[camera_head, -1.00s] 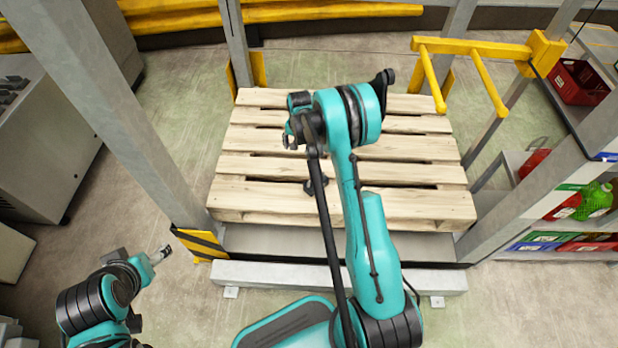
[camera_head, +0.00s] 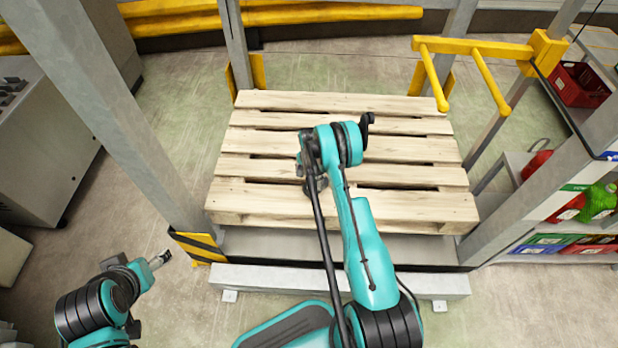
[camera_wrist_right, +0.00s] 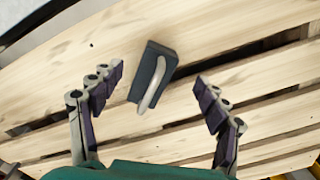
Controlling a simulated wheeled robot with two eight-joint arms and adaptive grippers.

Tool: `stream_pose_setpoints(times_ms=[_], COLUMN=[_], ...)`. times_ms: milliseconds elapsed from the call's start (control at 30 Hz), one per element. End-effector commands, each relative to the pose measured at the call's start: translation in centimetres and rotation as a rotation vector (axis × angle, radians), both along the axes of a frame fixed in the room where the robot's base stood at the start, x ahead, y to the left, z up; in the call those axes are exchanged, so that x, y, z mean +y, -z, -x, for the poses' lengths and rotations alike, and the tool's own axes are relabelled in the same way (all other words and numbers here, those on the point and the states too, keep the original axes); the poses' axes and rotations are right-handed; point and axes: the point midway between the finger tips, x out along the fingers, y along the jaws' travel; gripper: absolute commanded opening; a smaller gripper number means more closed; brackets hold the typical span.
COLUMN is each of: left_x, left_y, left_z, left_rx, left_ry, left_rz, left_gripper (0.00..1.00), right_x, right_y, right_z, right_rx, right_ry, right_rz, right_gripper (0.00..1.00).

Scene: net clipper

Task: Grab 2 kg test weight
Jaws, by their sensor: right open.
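The test weight (camera_wrist_right: 165,62), a dark grey block with a pale curved handle, lies on the pallet's boards in the right wrist view. My right gripper (camera_wrist_right: 158,75) is open, with one finger on each side of the weight and neither seen touching it. In the head view my right gripper (camera_head: 304,168) is over the middle of the wooden pallet (camera_head: 400,205), beside a small dark shape that seems to be the weight, partly hidden by my arm. My left gripper (camera_head: 160,260) is off the pallet at the lower left; its finger gap is too small to judge.
Grey posts stand around the pallet, one at the front left (camera_head: 120,110). A yellow two-pronged bracket (camera_head: 470,48) juts over the back right. A shelf with crates (camera_head: 590,245) stands at right. The rest of the pallet is clear.

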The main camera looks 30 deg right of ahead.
Motion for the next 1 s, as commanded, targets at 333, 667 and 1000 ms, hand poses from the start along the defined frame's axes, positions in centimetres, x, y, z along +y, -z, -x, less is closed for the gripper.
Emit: stream_pose_setpoints(times_ms=[333, 667, 1000], left_x=[0.0, 0.0, 0.0], left_y=[2.3, 2.6, 2.6], left_z=[0.0, 0.0, 0.0], left_rx=[0.000, 0.000, 0.000], left_ry=[0.000, 0.000, 0.000], left_rz=[0.000, 0.000, 0.000], left_gripper=[0.68, 0.68, 0.68], right_x=[0.0, 0.0, 0.0], right_y=[5.4, 6.5, 6.5], right_z=[-0.1, -0.1, -0.1], right_rx=[0.000, 0.000, 0.000], right_ry=[-0.001, -0.001, -0.001], right_rz=[0.000, 0.000, 0.000], right_gripper=[0.75, 0.75, 0.25])
